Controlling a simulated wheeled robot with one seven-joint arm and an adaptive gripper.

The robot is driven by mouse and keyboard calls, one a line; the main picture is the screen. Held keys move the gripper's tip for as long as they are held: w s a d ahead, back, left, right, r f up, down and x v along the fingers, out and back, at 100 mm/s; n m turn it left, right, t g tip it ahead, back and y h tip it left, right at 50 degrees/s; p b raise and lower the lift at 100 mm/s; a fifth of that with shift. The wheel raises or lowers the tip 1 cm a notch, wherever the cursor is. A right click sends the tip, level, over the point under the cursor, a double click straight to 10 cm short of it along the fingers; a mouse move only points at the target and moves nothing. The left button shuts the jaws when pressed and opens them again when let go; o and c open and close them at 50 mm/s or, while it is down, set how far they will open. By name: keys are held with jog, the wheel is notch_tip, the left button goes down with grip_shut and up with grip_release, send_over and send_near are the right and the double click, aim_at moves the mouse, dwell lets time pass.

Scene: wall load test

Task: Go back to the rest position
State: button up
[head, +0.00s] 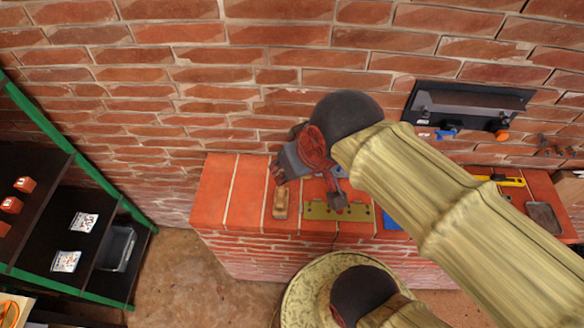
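My arm reaches in from the lower right over a red brick ledge (209,205) in the head view. My gripper (283,172) is at the far end of the arm, above the left part of the ledge and close to the brick wall. Its fingers are small and partly hidden by its own body, so I cannot tell whether they are open or shut. No held thing can be made out. A small tan wooden block (280,206) lies on the ledge just below the gripper. An olive perforated plate (318,211) lies to its right, with a grey tool (338,201) over it.
A black wall fixture (468,106) is at upper right, with a blue part (446,134) and an orange part (502,136) below. A yellow tool (508,181) and grey plate (544,217) lie on the right ledge. A green-edged dark shelf (40,240) stands left; floor between is clear.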

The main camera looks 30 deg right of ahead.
jog(key=shift+s+a, duration=0.1)
jog(key=shift+s, duration=0.25)
notch_tip(320, 180, down, 10)
jog(key=b, duration=0.9)
jog(key=shift+b, duration=0.35)
jog(key=shift+r, duration=0.1)
